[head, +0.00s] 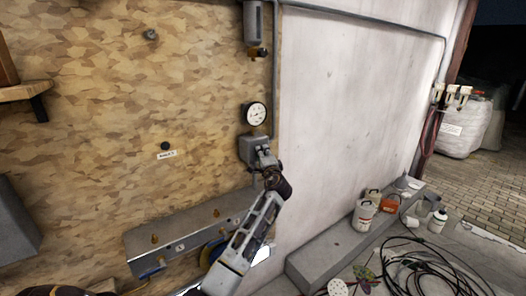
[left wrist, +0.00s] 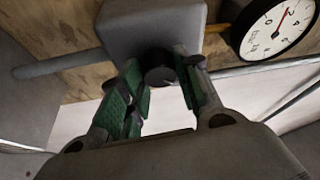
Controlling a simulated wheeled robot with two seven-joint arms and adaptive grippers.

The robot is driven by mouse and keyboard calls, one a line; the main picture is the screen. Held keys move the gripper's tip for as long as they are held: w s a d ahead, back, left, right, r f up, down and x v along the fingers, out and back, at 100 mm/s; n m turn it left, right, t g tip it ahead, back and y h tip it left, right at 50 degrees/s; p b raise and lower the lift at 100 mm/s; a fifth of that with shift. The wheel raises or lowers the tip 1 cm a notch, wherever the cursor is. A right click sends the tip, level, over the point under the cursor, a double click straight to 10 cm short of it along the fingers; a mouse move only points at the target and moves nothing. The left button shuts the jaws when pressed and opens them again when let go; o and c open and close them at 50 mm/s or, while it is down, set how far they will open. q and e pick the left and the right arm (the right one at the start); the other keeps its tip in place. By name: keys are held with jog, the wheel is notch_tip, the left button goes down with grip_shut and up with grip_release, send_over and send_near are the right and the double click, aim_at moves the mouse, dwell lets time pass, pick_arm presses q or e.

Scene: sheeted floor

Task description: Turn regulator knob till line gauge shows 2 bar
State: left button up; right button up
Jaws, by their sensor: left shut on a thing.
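The regulator (head: 248,148) is a grey block on the wall below the round white line gauge (head: 256,114). In the left wrist view the regulator body (left wrist: 150,22) is at the top, with its dark round knob (left wrist: 160,72) pointing toward the camera. My left gripper (head: 266,158) reaches the regulator from below. In the wrist view my green-padded fingers (left wrist: 162,85) are shut on the knob, one on each side. The gauge (left wrist: 277,28) shows a red needle, tilted up and right in the picture; its exact reading is too small to tell. My right gripper is not seen.
A filter bowl (head: 255,30) hangs on the pipe above. A metal manifold with brass fittings (head: 185,240) is below left. A concrete ledge (head: 335,250) with bottles (head: 366,210) and black hose (head: 420,270) lie right. The white wall right of the regulator is clear.

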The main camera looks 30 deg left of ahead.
pick_arm(q)
jog(key=shift+r+m+g+h+p, duration=0.1)
jog(key=shift+m+g+h+p, duration=0.45)
jog(key=shift+m, duration=0.95)
jog(key=shift+m+g+h+p, duration=0.15)
jog(key=shift+m+g+p, duration=0.4)
jog(key=shift+m+p, duration=0.7)
jog(key=shift+m, duration=0.45)
jog(key=o, duration=1)
jog(key=shift+c, duration=0.2)
jog(key=shift+o, duration=0.2)
jog(key=shift+r, duration=0.1)
